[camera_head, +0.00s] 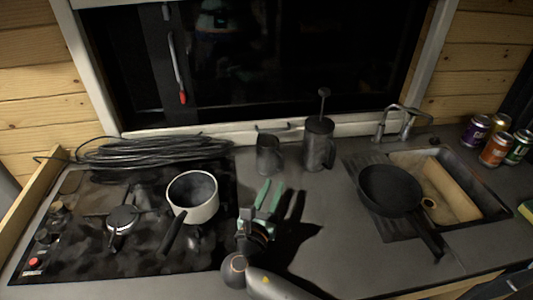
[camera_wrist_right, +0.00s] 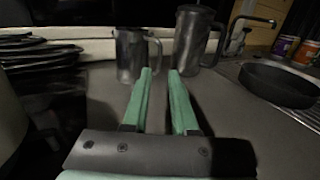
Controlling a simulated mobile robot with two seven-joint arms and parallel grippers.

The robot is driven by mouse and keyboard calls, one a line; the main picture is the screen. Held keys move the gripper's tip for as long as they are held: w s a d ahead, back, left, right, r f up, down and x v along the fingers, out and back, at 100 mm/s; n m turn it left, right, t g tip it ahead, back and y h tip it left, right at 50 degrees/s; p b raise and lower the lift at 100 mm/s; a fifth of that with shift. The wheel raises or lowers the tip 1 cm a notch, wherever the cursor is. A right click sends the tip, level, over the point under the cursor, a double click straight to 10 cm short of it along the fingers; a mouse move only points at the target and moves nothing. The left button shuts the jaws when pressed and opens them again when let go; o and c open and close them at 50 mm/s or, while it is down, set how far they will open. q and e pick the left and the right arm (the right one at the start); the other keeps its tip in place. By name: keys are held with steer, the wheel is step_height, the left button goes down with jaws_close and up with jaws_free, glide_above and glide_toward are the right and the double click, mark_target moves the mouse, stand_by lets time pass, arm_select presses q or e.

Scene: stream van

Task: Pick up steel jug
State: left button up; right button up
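The steel jug (camera_head: 267,155) is a small grey metal jug standing upright on the counter near the window sill. It also shows in the right wrist view (camera_wrist_right: 130,55), left of centre, with its handle to the right. My right gripper (camera_head: 271,188) has green fingers and is open and empty. It is low over the counter, in front of the jug and apart from it, with its fingers pointing toward the back. In the wrist view the fingertips (camera_wrist_right: 160,73) point at the gap between the jug and a taller pot. My left gripper is not in view.
A taller metal plunger pot (camera_head: 318,145) stands right of the jug, also in the wrist view (camera_wrist_right: 193,38). A white saucepan (camera_head: 193,208) is on the stove at left. Coiled cable (camera_head: 150,151) lies behind it. A black frying pan (camera_head: 389,190) is beside the sink (camera_head: 489,208) at right.

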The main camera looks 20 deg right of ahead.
mark_target(283, 164)
steer(key=p+x, duration=0.1)
steer(key=x, duration=0.9)
steer(key=shift+a, duration=0.1)
steer(key=shift+s, duration=0.1)
jaws_close()
steer(key=shift+r, duration=0.1)
stand_by(1.0)
